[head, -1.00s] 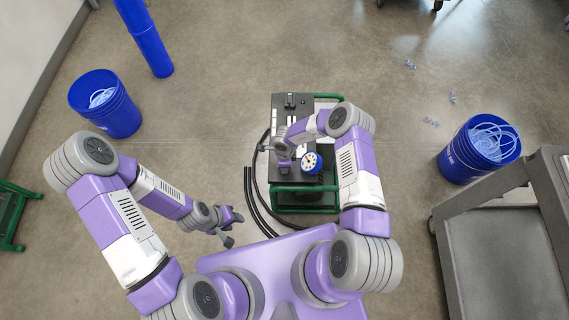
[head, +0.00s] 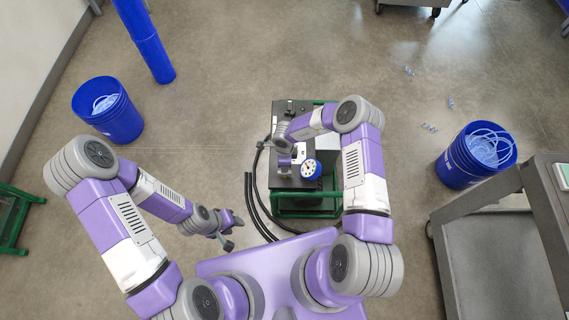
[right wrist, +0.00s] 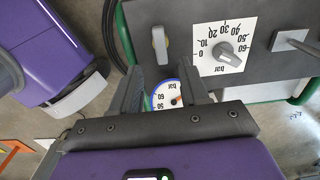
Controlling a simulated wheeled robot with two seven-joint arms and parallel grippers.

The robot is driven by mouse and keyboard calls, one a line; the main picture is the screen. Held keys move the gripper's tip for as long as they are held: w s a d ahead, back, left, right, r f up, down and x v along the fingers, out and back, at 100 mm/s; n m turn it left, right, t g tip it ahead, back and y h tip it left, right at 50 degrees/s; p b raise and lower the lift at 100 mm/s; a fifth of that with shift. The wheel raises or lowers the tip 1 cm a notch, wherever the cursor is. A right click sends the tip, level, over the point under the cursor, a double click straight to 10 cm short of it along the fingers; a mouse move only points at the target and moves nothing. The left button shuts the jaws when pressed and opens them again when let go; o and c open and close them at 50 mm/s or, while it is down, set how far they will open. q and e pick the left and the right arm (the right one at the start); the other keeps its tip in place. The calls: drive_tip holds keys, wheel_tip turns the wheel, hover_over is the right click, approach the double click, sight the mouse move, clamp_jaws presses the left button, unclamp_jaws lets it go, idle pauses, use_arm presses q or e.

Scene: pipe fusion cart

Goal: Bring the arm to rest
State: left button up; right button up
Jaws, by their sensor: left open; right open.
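My right gripper (right wrist: 163,85) is open and empty in the right wrist view. Its dark fingers stand on either side of a white, blue-rimmed pressure gauge (right wrist: 172,95) as seen from the wrist; I cannot tell whether they touch it. In the head view my right arm reaches over the dark control box on its green frame (head: 288,183), partly hiding it. The gauge also shows there (head: 311,168). My left gripper (head: 228,232) is open and empty, left of the box, above the floor.
Black hoses (head: 252,205) lie beside the box. Blue buckets stand at left (head: 117,122) and right (head: 458,162). A grey cart (head: 490,250) is at the right, a blue pipe (head: 148,45) at the back left. The panel carries a dial (right wrist: 224,50) and a lever (right wrist: 159,45).

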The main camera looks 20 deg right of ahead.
idle(0.5)
drive_tip(key=shift+s+d+r+n+t, duration=0.15)
drive_tip(key=shift+s+d+n+t, duration=0.15)
drive_tip(key=shift+n, duration=0.4)
drive_tip(key=s+a+r+n+y, duration=0.2)
drive_tip(key=s+r+n, duration=0.2)
drive_tip(key=s+n, duration=0.4)
drive_tip(key=s+a+r+n+y, duration=0.2)
drive_tip(key=s+r+n, duration=0.2)
drive_tip(key=s+n, duration=0.4)
drive_tip(key=s, duration=0.4)
drive_tip(key=shift+s+a+n+p, duration=0.3)
drive_tip(key=shift+s+n+p, duration=0.05)
drive_tip(key=shift+n, duration=0.05)
drive_tip(key=shift+s, duration=0.1)
